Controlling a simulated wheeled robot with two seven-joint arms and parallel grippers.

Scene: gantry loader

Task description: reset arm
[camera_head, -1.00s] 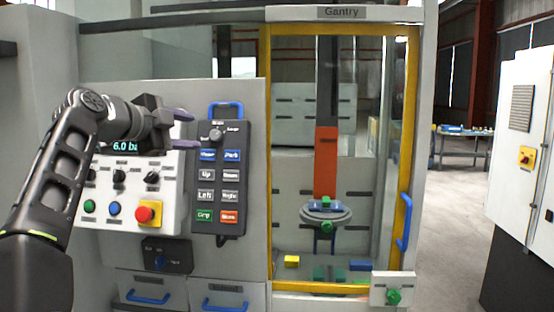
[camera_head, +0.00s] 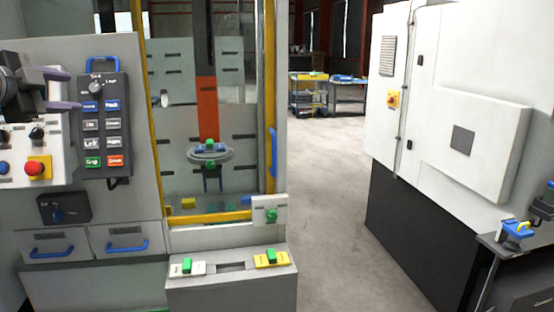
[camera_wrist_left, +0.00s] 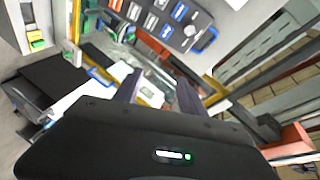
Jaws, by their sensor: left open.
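My left gripper (camera_head: 70,88) is at the left edge of the head view, in front of the control panel and beside the grey push-button pendant (camera_head: 104,125). Its two purple-grey fingers are apart with nothing between them. In the left wrist view the fingers (camera_wrist_left: 155,92) also stand apart and empty, with the pendant (camera_wrist_left: 165,20) beyond them at the top. Most of the left arm is outside the head view. My right gripper is not in view.
The gantry cell's yellow-framed door (camera_head: 270,100) stands right of the pendant, with an orange column (camera_head: 208,105) inside. A low grey box (camera_head: 232,290) with green-topped blocks juts out below. A white cabinet (camera_head: 450,120) stands at the right. Open floor (camera_head: 330,200) lies between.

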